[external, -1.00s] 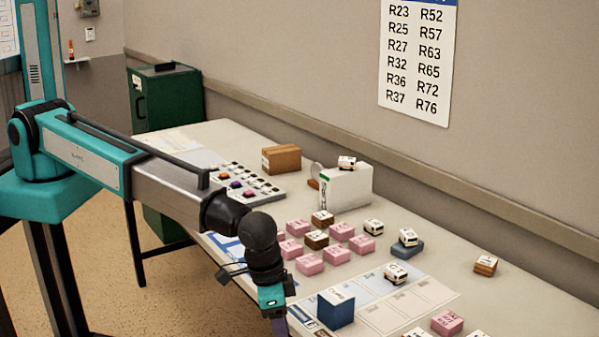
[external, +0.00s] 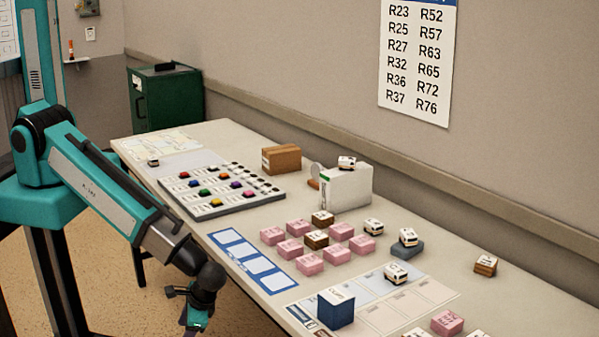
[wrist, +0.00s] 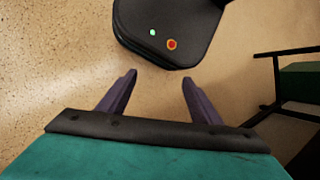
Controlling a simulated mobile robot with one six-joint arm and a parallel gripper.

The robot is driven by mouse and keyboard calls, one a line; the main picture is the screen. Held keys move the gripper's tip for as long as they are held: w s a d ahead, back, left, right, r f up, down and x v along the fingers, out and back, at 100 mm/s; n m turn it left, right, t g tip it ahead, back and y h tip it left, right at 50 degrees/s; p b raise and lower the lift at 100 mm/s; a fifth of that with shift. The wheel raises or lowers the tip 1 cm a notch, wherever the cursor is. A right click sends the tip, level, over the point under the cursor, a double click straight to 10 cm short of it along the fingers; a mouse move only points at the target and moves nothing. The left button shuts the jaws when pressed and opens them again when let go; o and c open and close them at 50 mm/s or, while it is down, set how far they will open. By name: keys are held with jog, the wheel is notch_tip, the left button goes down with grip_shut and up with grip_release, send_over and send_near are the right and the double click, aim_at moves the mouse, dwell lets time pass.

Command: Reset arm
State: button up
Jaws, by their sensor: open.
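My arm reaches down beside the left edge of the table in the external view. My gripper (wrist: 157,92) shows in the wrist view with its two dark fingers spread apart and nothing between them. It points down at the speckled floor, with my black base just beyond the fingertips. In the external view the wrist end (external: 197,315) hangs in front of the table's near edge, at the bottom of the picture; the fingertips there are cut off or too small to tell.
The long table (external: 225,140) carries a button board (external: 225,190), pink blocks (external: 310,264), toy vans (external: 396,273), a blue box (external: 336,308), a white box (external: 346,187) and a brown box (external: 281,159). A green cabinet (external: 165,97) stands behind. Floor (external: 150,300) is open near the arm.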

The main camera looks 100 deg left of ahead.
jog(key=s+a+f+m+b, duration=0.2)
jog(key=s+f+b, duration=0.1)
jog(key=s+f, duration=0.3)
jog(key=s+a+f+m+h+b, duration=0.1)
jog(key=s+a+f+m+b, duration=0.1)
jog(key=s+f+b, duration=0.2)
notch_tip(320, 180, down, 4)
jog(key=s, duration=0.2)
jog(key=shift+s+a+f+h, duration=0.15)
jog(key=shift+s+a+h, duration=0.15)
jog(key=shift+s, duration=0.05)
